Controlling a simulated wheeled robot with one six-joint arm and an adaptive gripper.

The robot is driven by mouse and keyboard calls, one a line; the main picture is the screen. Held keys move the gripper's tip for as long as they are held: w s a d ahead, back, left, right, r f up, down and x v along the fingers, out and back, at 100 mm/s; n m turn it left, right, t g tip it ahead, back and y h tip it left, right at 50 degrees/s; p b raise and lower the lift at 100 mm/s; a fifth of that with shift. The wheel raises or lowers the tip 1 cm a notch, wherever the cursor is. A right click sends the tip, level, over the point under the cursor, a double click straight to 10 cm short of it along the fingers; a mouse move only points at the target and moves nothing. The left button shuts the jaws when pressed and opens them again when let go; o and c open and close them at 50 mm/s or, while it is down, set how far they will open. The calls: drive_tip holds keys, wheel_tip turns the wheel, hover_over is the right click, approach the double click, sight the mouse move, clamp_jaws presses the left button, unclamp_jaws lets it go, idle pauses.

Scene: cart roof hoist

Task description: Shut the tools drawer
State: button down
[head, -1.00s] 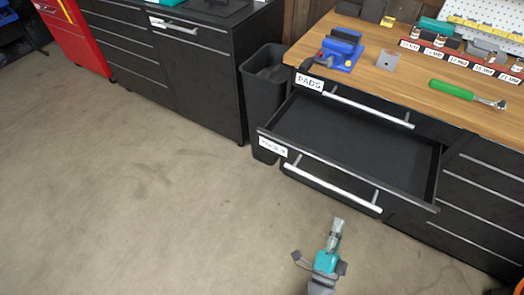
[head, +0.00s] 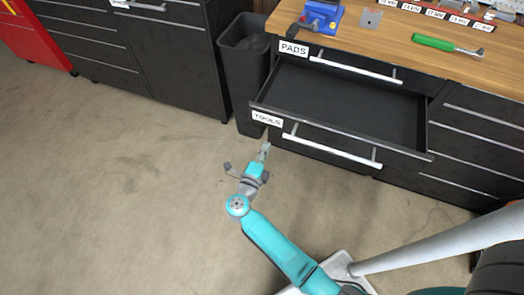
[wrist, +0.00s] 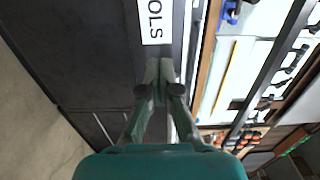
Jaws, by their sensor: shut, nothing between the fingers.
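The tools drawer (head: 345,132) is black, pulled out and empty inside, with a white label (head: 267,118) reading TOOLS at its left front and a silver bar handle (head: 332,150). My gripper (head: 265,148) is shut and empty, just in front of the drawer's left end, below the label and left of the handle. In the wrist view, the fingertips of my gripper (wrist: 160,68) lie close to the label (wrist: 156,20), of which only "OLS" shows. I cannot tell whether they touch the drawer front.
The pads drawer (head: 355,69), above, looks shut. The wooden bench top (head: 400,42) carries a blue vise (head: 320,16) and a green-handled ratchet (head: 446,44). A dark bin (head: 245,62) stands left of the drawer unit. The concrete floor (head: 130,180) on the left is clear.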

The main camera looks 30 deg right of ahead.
sight(278, 121)
drive_tip(key=x, duration=1)
drive_tip(key=shift+d, duration=0.15)
